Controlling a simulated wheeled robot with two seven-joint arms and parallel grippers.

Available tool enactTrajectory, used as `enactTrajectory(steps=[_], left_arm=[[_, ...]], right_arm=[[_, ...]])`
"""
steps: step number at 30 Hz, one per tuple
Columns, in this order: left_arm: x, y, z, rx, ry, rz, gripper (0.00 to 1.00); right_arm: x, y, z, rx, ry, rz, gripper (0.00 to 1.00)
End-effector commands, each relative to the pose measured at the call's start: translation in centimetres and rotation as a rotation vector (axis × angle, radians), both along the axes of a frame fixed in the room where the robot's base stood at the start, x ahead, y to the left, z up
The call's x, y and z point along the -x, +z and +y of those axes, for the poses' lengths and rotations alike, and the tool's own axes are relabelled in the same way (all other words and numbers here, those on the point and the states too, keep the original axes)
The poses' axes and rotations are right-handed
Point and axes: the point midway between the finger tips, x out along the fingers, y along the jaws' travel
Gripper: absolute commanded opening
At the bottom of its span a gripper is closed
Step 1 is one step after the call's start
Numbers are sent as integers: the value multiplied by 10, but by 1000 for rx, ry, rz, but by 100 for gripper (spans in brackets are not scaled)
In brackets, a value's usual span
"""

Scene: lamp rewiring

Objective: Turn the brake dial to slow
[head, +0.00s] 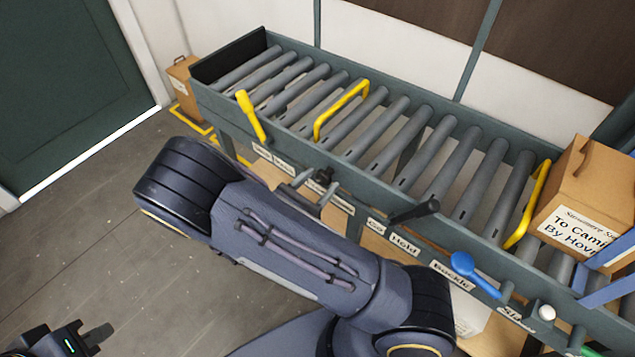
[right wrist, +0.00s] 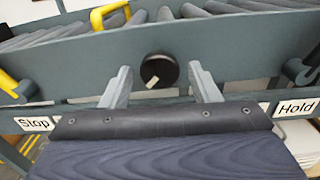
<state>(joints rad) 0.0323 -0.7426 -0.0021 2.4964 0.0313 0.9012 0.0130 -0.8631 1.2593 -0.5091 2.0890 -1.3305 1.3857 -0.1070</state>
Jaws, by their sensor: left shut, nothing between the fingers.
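The brake dial (right wrist: 160,71), a round black knob with a pale pointer mark, sits on the grey side rail of the roller conveyor. Its mark points down and to the left in the right wrist view. It also shows small and dark in the head view (head: 322,176). My right gripper (right wrist: 161,86) is open, with one finger on each side of the dial and a gap to it on both sides. It also shows in the head view (head: 315,186). The dial's label is mostly hidden by my right arm. My left gripper (head: 86,339) is shut and empty at the lower left.
On the rail are a yellow lever (head: 251,116), a black lever (head: 414,211) by the Hold label (right wrist: 297,107), and a blue lever (head: 473,273). Yellow hoops (head: 342,108) cross the rollers. A carton (head: 588,200) stands at right. The floor at left is clear.

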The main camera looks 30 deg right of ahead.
Motion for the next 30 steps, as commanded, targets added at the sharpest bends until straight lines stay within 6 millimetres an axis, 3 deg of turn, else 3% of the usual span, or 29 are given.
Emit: enactTrajectory(steps=[1,9,20,30], left_arm=[[0,0,0,0,0,0,0],[0,0,0,0,0,0,0],[0,8,0,0,0,0,0],[0,31,0,0,0,0,0]], right_arm=[[0,0,0,0,0,0,49],[0,0,0,0,0,0,15],[0,2,0,26,-1,62,15],[1,4,0,125,-1,303,15]])
